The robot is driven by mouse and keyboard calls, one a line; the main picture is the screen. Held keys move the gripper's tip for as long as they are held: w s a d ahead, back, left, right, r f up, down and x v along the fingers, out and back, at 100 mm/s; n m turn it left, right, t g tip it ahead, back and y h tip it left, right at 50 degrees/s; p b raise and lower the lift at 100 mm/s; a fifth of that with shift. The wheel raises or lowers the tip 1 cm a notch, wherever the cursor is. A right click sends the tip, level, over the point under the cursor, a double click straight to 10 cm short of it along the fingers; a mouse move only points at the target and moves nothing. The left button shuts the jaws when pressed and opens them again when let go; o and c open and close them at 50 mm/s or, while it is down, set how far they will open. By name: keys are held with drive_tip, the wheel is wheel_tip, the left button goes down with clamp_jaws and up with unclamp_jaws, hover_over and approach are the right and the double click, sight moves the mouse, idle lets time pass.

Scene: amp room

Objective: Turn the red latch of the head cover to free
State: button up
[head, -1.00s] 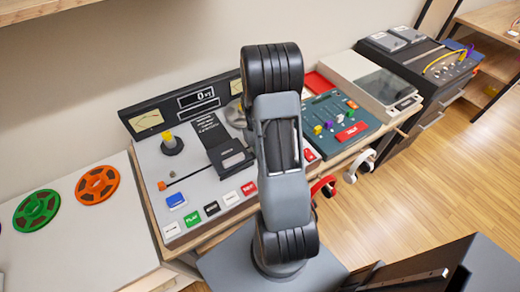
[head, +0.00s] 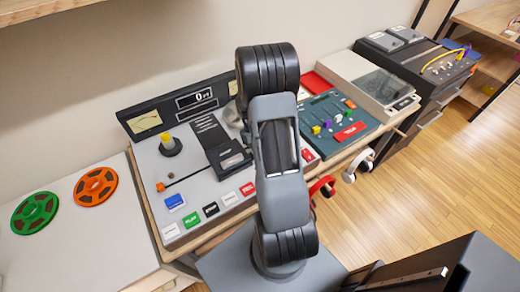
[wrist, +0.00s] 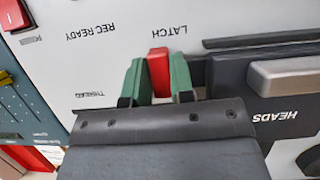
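The red latch (wrist: 159,72) stands out from the pale panel under the printed word LATCH, which reads upside down in the wrist view. My gripper (wrist: 159,78) has one green finger on each side of it, and no clear gap shows between fingers and latch. The dark head cover (wrist: 232,75), with a grey bar and the word HEADS, lies just to the right. In the head view my arm hides the latch and gripper; the tape machine (head: 185,190) shows left of the arm.
A teal mixer panel (head: 335,122) with coloured knobs stands right of my arm. Green (head: 35,213) and orange (head: 96,187) reels lie on the left table. Red (head: 322,187) and white (head: 358,165) headphones hang at the front edge. Open floor lies at right.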

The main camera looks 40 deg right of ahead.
drive_tip(key=o, duration=0.4)
drive_tip(key=shift+r, duration=0.1)
drive_tip(key=v, duration=1.3)
drive_tip(key=shift+w+r, duration=0.2)
drive_tip(key=shift+r, duration=0.1)
drive_tip(key=s+a+r+t, duration=0.2)
drive_tip(key=s+a, duration=0.1)
drive_tip(key=a, duration=0.3)
drive_tip(key=s+a+r+n+t, duration=0.1)
drive_tip(key=s+a+r+t, duration=0.2)
drive_tip(key=a, duration=0.3)
drive_tip(key=s+a+r+t, duration=0.2)
drive_tip(key=s+a+t, duration=0.1)
drive_tip(key=a, duration=0.4)
drive_tip(key=shift+s+a+r+n+h, duration=0.1)
drive_tip(key=shift+s+n+h, duration=0.05)
drive_tip(key=shift+s, duration=0.3)
drive_tip(key=shift+s+a+r+n+h, duration=0.1)
drive_tip(key=shift+s+n+h, duration=0.05)
drive_tip(key=shift+s, duration=0.3)
